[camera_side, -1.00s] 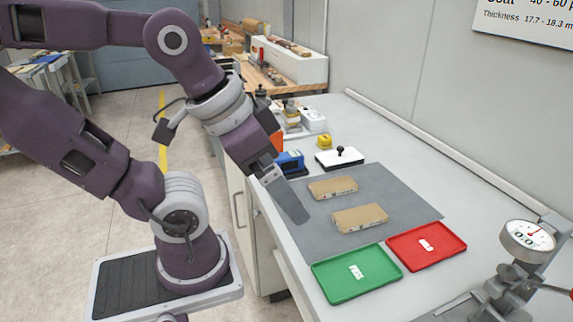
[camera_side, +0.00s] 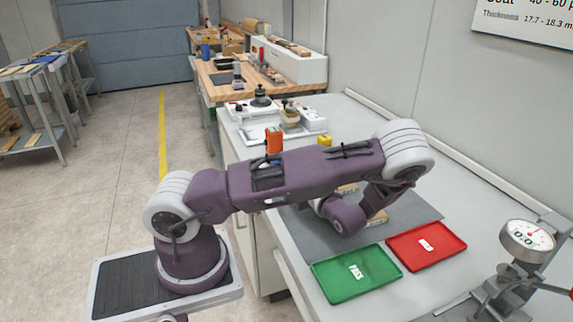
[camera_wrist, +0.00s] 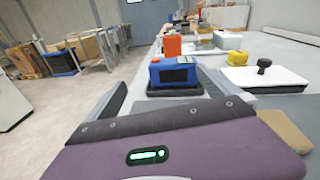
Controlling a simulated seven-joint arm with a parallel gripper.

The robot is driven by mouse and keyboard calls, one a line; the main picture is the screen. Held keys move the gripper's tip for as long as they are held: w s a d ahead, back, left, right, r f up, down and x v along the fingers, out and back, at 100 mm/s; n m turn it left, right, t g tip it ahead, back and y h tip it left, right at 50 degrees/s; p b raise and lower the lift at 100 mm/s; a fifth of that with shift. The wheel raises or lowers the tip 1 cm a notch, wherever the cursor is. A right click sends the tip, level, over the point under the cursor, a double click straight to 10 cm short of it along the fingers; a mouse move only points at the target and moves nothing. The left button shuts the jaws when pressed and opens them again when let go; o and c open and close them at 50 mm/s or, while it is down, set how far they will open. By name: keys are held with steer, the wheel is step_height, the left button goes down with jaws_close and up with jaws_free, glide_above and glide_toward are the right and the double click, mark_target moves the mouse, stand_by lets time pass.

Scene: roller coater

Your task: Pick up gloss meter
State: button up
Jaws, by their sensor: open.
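The gloss meter, a blue box-shaped device (camera_wrist: 175,74) with a dark screen and an orange button on top, stands on a dark base in the wrist view. My gripper (camera_wrist: 162,82) is open, with one grey finger to the left of the device and one to its right. The device appears between the fingers, ahead of the wrist; I cannot tell whether either finger touches it.
An orange block (camera_wrist: 172,46) stands behind the device. A white plate with a black knob (camera_wrist: 264,68) and a yellow block (camera_wrist: 237,57) are to its right. Tan panels (camera_wrist: 285,130) lie on the grey mat (camera_side: 410,208). Green (camera_side: 345,290) and red (camera_side: 415,258) trays sit in front.

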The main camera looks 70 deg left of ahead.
steer(key=shift+w+a+f+m+t+y, duration=0.45)
steer(key=shift+w+m+t, duration=0.1)
steer(key=shift+m, duration=0.35)
steer(key=shift+w+a+m, duration=0.2)
steer(key=shift+a+m, duration=0.1)
steer(key=a, duration=1.1)
steer(key=shift+w+a+f, duration=0.1)
steer(key=shift+a+f, duration=0.1)
steer(key=shift+a, duration=0.15)
steer(key=shift+c, duration=0.4)
steer(key=c, duration=1.4)
